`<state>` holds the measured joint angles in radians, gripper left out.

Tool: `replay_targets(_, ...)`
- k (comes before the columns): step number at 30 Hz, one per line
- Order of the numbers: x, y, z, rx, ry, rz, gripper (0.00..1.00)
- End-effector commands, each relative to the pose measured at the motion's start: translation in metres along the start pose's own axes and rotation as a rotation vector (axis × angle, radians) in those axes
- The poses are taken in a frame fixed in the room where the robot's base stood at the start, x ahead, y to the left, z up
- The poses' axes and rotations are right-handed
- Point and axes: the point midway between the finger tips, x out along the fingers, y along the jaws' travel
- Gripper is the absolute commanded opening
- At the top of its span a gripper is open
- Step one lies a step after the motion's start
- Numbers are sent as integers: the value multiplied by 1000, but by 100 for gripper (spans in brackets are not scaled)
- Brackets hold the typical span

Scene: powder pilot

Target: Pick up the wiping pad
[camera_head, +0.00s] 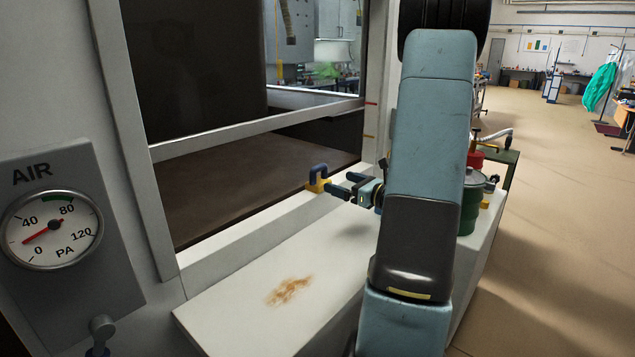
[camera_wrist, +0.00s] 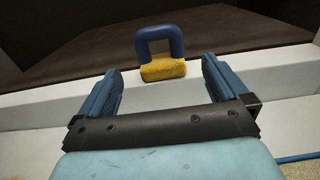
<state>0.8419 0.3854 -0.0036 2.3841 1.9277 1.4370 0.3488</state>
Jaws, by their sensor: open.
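The wiping pad (camera_head: 317,179) has a yellow sponge base and a blue loop handle. It stands with its handle up near the window sill, past the far end of my gripper. It also shows in the wrist view (camera_wrist: 161,62), centred ahead of the jaws. My gripper (camera_head: 340,187) reaches left toward the pad, with its fingertips close to it. In the wrist view my gripper (camera_wrist: 160,82) is open, one blue finger on each side and nothing between them. The pad looks just beyond the fingertips; I cannot tell the exact gap.
A white counter (camera_head: 230,318) with a brown powdery stain (camera_head: 289,290) lies in front. A window frame (camera_head: 260,130) rises behind the pad. A green canister (camera_head: 470,205) stands right of my arm. An air gauge (camera_head: 52,229) is on the left wall.

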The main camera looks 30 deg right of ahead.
Motion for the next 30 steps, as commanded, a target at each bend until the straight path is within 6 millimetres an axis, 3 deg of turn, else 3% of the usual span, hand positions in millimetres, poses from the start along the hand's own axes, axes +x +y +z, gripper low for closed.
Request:
replay_targets(6, 33, 1, 0, -1, 0, 4, 100)
replay_targets(16, 51, 1, 0, -1, 0, 3, 100)
replay_targets(25, 89, 2, -1, -1, 0, 5, 100)
replay_targets(30, 96, 2, -1, 0, 1, 2, 100)
